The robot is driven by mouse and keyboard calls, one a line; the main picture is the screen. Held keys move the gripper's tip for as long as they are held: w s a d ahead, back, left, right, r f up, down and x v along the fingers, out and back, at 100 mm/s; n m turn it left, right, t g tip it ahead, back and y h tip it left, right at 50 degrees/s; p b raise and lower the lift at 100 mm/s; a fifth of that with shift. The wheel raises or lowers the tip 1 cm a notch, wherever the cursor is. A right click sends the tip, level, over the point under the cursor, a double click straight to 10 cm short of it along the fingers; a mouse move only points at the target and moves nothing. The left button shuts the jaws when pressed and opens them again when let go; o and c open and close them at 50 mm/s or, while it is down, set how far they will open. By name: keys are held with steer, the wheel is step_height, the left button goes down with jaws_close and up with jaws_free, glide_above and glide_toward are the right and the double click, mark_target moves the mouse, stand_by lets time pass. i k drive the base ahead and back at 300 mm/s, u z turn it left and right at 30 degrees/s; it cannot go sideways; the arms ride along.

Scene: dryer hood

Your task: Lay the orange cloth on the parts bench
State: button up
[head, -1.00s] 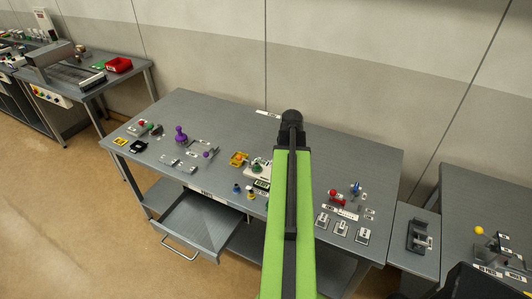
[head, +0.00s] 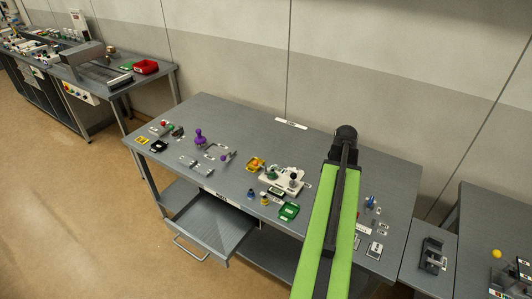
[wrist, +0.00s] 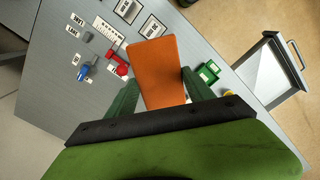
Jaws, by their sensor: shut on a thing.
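The orange cloth (wrist: 160,68) is a flat rectangle in the middle of the wrist view. My gripper (wrist: 158,92) is shut on its near end, with a dark green finger on each side. The cloth extends out over the grey bench (wrist: 60,40); I cannot tell whether it touches the top. In the head view the bench (head: 240,115) stands in the middle, and my green arm reaches over its right part. The cloth and gripper are hidden behind my arm there.
Near the cloth are a red part (wrist: 117,63), a blue part (wrist: 84,72), label plates (wrist: 126,9) and a green tray (wrist: 209,72). An open drawer (head: 212,229) juts from the bench front. The bench's back strip is mostly clear.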

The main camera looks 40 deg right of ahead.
mark_target(285, 151)
steer(key=u, duration=0.05)
steer(key=i, duration=1)
steer(key=z, duration=0.05)
